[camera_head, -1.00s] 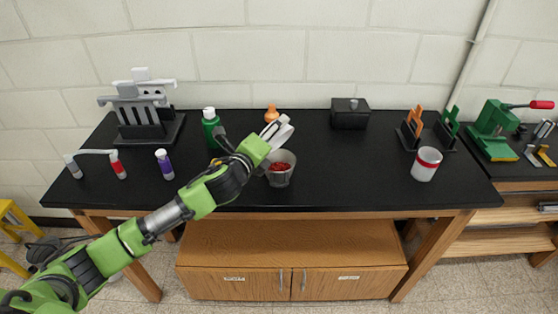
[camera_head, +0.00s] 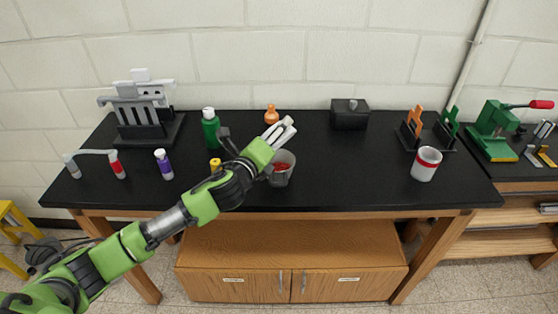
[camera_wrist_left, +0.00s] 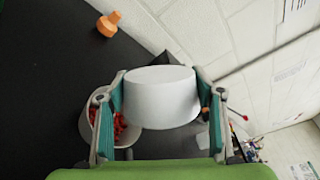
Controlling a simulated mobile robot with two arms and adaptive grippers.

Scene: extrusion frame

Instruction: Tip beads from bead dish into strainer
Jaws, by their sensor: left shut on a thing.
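My left gripper (camera_head: 282,132) reaches over the table from the left. It is shut on a white round dish (camera_wrist_left: 162,97), the bead dish, which fills the space between its fingers in the left wrist view. Only the dish's smooth outside shows; its opening and any contents are hidden. The grey strainer (camera_head: 284,179) stands on the table just below and beside the gripper, partly behind my arm. Red beads (camera_head: 281,166) lie in it. They also show in the left wrist view (camera_wrist_left: 119,127), behind the left finger. My right gripper is not in view.
An orange flask (camera_head: 271,114) and a green bottle (camera_head: 211,128) stand near the strainer. A yellow-topped item (camera_head: 215,164) shows beside my forearm. A black box (camera_head: 349,114) is at the back. A red-banded white cup (camera_head: 426,163) stands right; the table between is clear.

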